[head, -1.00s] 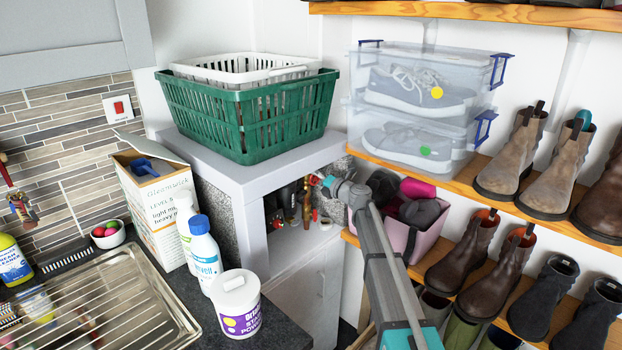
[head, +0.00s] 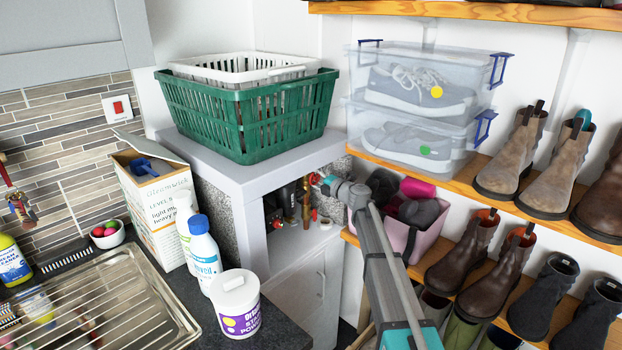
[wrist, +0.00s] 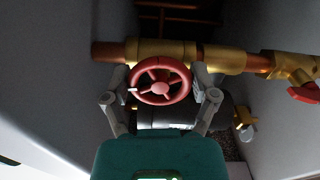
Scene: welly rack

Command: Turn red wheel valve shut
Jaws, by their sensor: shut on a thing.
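The red wheel valve (wrist: 160,80) is a small spoked handwheel on a brass valve body in the wrist view. My gripper (wrist: 160,92) has one grey finger on each side of the wheel, shut on its rim. A small white mark sits at the wheel's left edge. In the head view my gripper (head: 328,184) reaches into the open recess under the worktop, where the wheel (head: 314,180) shows only as a small red patch, mostly hidden.
Copper and brass pipe (wrist: 222,60) runs sideways behind the wheel, with another red handle (wrist: 305,92) at the right. Pale walls close in on both sides. A green basket (head: 245,115) stands above the recess; a pink bin (head: 420,225) stands right of my arm.

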